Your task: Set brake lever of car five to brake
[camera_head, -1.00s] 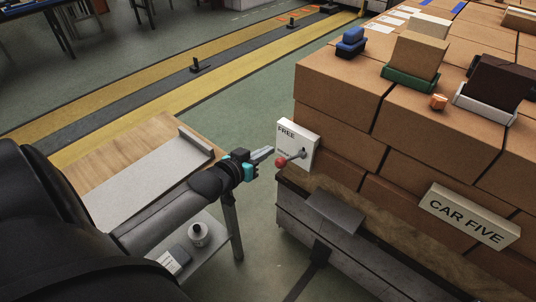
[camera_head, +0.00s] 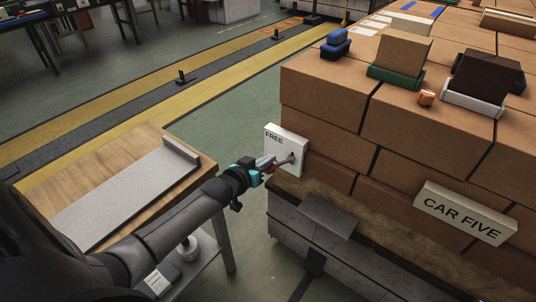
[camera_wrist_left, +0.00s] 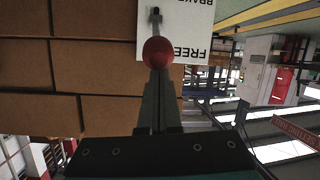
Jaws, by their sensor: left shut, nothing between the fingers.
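The brake lever (camera_head: 286,160) sticks out from a white panel (camera_head: 272,132) on the end of the brick stack, beside the sign CAR FIVE (camera_head: 465,213). The panel's upper edge reads FREE. In the left wrist view the lever's red knob (camera_wrist_left: 158,51) lies straight ahead of my fingertips, and the panel (camera_wrist_left: 180,20) reads FREE and BRAKE upside down. My left gripper (camera_head: 267,161) is shut and empty, its fingertips right at the knob, which they largely hide in the head view. I cannot tell whether they touch. My right gripper is not in view.
Brown bricks (camera_head: 330,92) rise right of the panel on a grey car base (camera_head: 290,238). A grey ledge (camera_head: 328,215) juts out below. A wooden table (camera_head: 70,182) stands at left under my arm. Green floor lies open between table and car.

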